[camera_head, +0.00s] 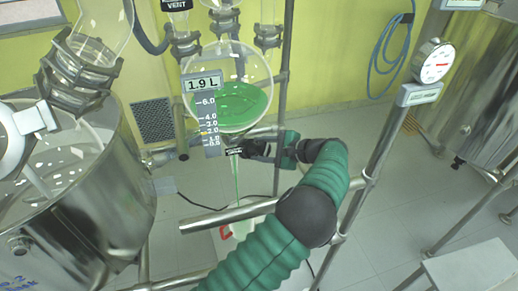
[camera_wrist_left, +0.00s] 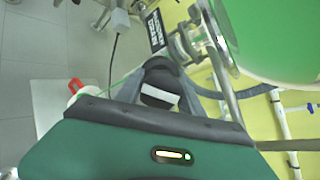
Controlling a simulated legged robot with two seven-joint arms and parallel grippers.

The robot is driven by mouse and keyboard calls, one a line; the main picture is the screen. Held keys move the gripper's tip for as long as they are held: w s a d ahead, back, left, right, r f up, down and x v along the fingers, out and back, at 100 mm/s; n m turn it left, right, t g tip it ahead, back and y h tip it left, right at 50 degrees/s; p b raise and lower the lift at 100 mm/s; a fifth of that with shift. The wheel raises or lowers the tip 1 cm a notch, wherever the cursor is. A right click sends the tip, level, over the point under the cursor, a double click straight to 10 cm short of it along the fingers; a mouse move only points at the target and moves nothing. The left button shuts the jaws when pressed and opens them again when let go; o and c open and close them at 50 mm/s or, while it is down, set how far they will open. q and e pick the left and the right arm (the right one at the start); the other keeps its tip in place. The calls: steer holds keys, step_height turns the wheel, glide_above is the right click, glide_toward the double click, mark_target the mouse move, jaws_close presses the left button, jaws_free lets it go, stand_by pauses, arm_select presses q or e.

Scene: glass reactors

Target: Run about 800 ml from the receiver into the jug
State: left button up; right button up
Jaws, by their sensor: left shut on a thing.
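The receiver (camera_head: 232,85) is a round glass vessel partly filled with green liquid; its display reads 1.9 L. It also shows at the top right of the left wrist view (camera_wrist_left: 270,35). My left gripper (camera_head: 248,150) is shut on the drain valve handle under the receiver; the fingers hide most of the handle. The gripper (camera_wrist_left: 163,80) also shows in the left wrist view. A thin green stream falls from the outlet towards the jug (camera_head: 241,229), which has a red handle and stands low down, partly hidden by a metal bar and my arm. My right gripper is out of view.
A large steel vessel (camera_head: 75,215) stands at left, another (camera_head: 485,90) at right. A steel post with a dial gauge (camera_head: 433,62) rises right of my arm. A horizontal metal bar (camera_head: 225,217) crosses above the jug. A grey-white table (camera_head: 470,275) is at lower right.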

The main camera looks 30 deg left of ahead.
arm_select(q)
steer(key=shift+w+d+f, duration=0.1)
steer(key=shift+d, duration=0.2)
